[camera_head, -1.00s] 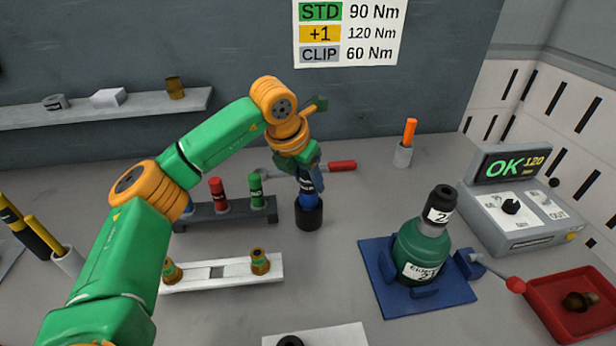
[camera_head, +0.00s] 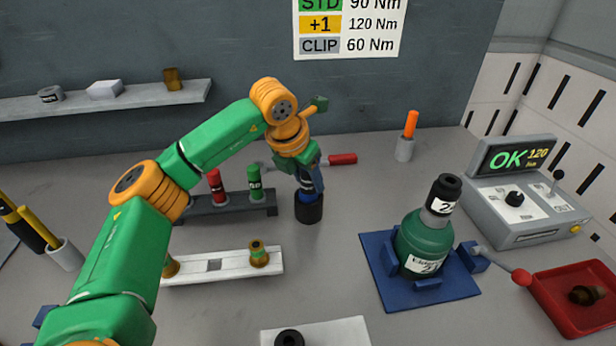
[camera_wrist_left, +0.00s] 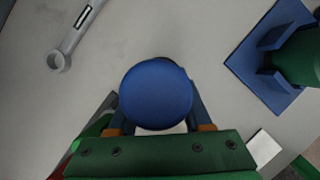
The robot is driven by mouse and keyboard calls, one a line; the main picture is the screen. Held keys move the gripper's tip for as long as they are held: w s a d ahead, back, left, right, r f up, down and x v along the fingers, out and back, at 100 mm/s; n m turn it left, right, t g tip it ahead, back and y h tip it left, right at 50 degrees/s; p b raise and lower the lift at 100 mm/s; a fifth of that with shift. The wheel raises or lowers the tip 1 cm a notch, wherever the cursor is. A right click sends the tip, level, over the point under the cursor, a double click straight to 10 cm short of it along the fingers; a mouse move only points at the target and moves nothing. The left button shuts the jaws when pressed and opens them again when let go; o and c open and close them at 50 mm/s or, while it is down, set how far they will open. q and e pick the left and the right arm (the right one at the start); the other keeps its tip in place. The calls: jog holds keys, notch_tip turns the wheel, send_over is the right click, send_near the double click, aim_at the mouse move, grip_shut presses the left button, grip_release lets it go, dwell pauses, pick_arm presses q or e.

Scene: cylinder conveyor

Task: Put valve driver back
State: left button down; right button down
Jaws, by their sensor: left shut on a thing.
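The valve driver shows in the left wrist view as a round blue top (camera_wrist_left: 155,97) between the fingers. My left gripper (camera_head: 309,178) is shut on it. In the head view the driver is mostly hidden by the gripper; a little blue shows just above a black cylindrical cup (camera_head: 308,212) on the table. The driver's lower end is at the cup's mouth; how deep it sits I cannot tell. My right gripper is not in view.
A dark rack with a red tool (camera_head: 216,186) and a green tool (camera_head: 255,183) stands left of the cup. A wrench with a red handle (camera_head: 343,159) lies behind. A green bottle (camera_head: 424,243) stands in a blue fixture (camera_head: 455,292) at right. Table between is clear.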

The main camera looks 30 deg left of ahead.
pick_arm(q)
jog(key=shift+f+b, duration=0.3)
jog(key=shift+f, duration=0.05)
jog(key=shift+c, duration=1.3)
grip_release()
jog(key=shift+s+r, duration=0.1)
notch_tip(320, 180, up, 6)
jog(key=p, duration=0.5)
